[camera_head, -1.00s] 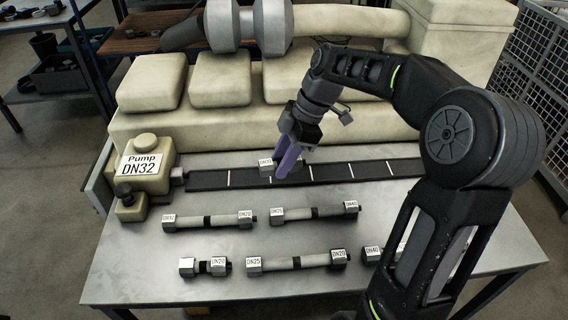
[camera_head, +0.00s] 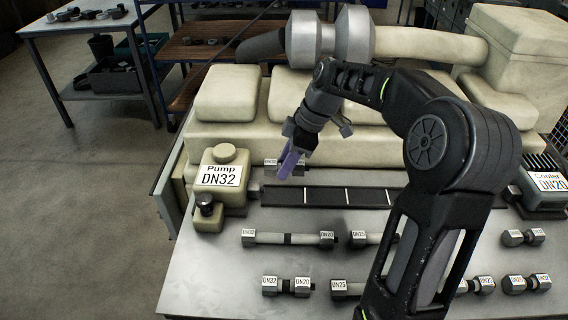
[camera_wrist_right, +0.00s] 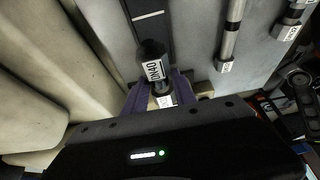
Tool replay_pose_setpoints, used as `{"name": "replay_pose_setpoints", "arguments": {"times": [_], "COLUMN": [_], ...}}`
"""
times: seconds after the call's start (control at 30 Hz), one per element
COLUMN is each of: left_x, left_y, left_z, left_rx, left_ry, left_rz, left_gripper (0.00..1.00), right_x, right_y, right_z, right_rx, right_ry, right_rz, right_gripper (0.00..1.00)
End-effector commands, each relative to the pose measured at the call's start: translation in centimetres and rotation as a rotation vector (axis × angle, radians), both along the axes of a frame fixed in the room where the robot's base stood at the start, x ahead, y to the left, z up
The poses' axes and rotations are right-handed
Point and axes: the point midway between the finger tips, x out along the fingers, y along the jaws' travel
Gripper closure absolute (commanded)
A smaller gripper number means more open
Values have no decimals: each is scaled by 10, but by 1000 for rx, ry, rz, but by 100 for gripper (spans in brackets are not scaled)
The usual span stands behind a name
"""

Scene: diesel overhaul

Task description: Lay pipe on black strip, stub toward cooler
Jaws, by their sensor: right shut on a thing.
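My right gripper (camera_head: 288,163) has purple fingers and is shut on a short pipe (camera_head: 271,163) with grey hex ends. It is by the left end of the black strip (camera_head: 325,195), near the pump (camera_head: 222,180) marked DN32. In the wrist view, the pipe's far end (camera_wrist_right: 152,64) reads DN40, upside down, and lies over the strip (camera_wrist_right: 148,18). A second label shows between the fingers, partly hidden. I cannot tell whether the pipe touches anything. The cooler (camera_head: 547,183), marked DN20, is at the far right. My left gripper is not in view.
Labelled pipes lie in front of the strip, including a long one (camera_head: 287,239) and a short one (camera_head: 286,286). Large cream engine blocks (camera_head: 226,93) stand behind the strip. My right arm hides part of the table's right half.

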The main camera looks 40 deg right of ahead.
Motion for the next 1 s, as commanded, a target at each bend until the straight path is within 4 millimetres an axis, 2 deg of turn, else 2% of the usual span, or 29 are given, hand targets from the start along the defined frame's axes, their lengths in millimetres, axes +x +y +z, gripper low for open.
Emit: {"name": "replay_pose_setpoints", "arguments": {"times": [0.47,1.0], "left_x": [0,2], "left_y": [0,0], "left_z": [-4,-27], "left_rx": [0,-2], "left_ry": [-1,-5], "left_rz": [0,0], "left_gripper": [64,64], "right_x": [0,0], "right_y": [0,0], "right_z": [-6,-44], "right_rx": [0,1], "right_ry": [-1,0], "right_rz": [2,2], "right_gripper": [100,100]}}
